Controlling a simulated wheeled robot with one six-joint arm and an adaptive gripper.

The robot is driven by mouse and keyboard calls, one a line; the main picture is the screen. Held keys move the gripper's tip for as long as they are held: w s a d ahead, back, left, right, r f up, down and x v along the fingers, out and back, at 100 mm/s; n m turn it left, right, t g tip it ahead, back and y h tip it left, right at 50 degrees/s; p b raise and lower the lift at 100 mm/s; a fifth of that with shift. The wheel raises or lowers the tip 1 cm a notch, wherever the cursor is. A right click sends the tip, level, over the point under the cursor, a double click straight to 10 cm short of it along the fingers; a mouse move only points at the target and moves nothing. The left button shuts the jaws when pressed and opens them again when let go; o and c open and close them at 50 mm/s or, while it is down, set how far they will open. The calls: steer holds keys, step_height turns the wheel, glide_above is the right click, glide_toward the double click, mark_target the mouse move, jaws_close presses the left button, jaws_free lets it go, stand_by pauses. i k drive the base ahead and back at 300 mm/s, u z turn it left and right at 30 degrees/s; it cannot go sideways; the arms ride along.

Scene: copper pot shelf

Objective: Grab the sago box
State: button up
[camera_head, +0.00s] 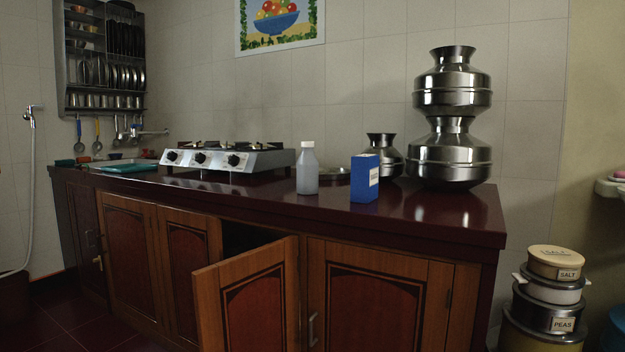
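A small blue box (364,179) with a white label on its side stands upright on the dark red counter (420,220), near the front edge. It is the only box I see on the counter, and its print is too small to read, so I cannot tell whether it is the sago box. My gripper is not in view.
A white bottle (307,170) stands left of the box. A small metal pot (384,153) and stacked large pots (450,155) stand behind and right. A gas stove (228,160) is further left. A cabinet door (250,300) hangs open below. Labelled tins (553,264) stand at right.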

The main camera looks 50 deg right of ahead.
mark_target(365, 171)
steer(key=u, duration=0.4)
steer(key=i, duration=0.85)
steer(key=z, duration=2.85)
